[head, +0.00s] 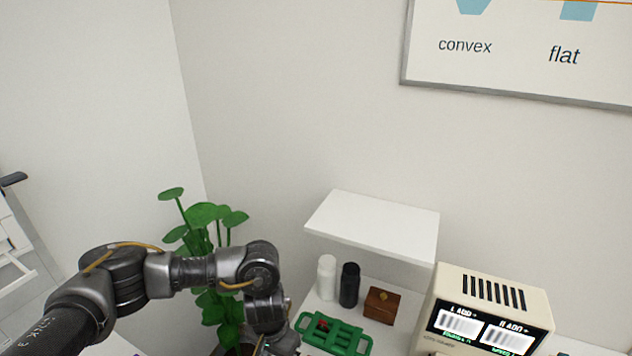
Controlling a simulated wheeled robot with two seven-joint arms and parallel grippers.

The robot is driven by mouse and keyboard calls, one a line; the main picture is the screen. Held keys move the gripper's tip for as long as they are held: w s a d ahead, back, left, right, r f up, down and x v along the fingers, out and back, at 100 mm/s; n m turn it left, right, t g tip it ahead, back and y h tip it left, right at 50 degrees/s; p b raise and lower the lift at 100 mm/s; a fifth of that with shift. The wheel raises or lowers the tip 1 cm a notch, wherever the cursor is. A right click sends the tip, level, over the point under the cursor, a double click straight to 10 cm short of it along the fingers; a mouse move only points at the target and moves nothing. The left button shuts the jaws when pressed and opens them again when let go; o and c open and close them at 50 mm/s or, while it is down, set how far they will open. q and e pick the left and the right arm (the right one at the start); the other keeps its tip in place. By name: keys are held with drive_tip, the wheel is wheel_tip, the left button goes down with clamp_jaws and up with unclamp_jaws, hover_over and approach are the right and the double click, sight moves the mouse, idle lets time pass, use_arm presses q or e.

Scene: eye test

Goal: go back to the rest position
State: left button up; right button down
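My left arm comes in from the left in the head view, and its wrist bends downward at the bottom, in front of a green plant. The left gripper is cut off by the bottom edge, so its fingers do not show. My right arm and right gripper are not in view.
A white shelf (374,226) juts from the wall. Below it stand a white bottle (327,277), a black bottle (349,286), a brown box (381,305) and a green tray (349,339). A beige machine (490,308) stands right. The plant (205,215) is behind my arm. A framed chart (520,45) hangs above.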

use_arm(q)
drive_tip(key=s+d+f+m+h, duration=0.25)
drive_tip(key=s+d, duration=0.25)
drive_tip(key=d, duration=0.4)
drive_tip(key=s+d+r+t+h, duration=0.35)
drive_tip(key=d+r+h, duration=0.4)
drive_tip(key=d, duration=0.35)
drive_tip(key=a+f+n+t+y, duration=0.35)
drive_tip(key=a+y, duration=0.25)
drive_tip(key=a, duration=1)
drive_tip(key=s+a+f+n+g+y, duration=0.1)
drive_tip(key=s+a+f+g+y, duration=0.15)
drive_tip(key=s+a, duration=0.55)
drive_tip(key=s+a+f+n+g+y, duration=0.1)
drive_tip(key=s+a+f+y, duration=0.15)
drive_tip(key=s+a, duration=0.6)
wheel_tip(320, 180, down, 32)
drive_tip(key=g+b, duration=0.1)
drive_tip(key=b, duration=0.4)
drive_tip(key=s+a+f+b, duration=0.1)
drive_tip(key=s+a+f, duration=0.1)
drive_tip(key=s+f, duration=0.5)
drive_tip(key=s+a+f+g+b, duration=0.1)
drive_tip(key=s+f+b, duration=0.1)
drive_tip(key=s+f, duration=0.6)
wheel_tip(320, 180, down, 4)
drive_tip(key=shift+s+a+r+m+h, duration=0.2)
drive_tip(key=shift+a+m+h, duration=0.1)
drive_tip(key=shift+a, duration=0.1)
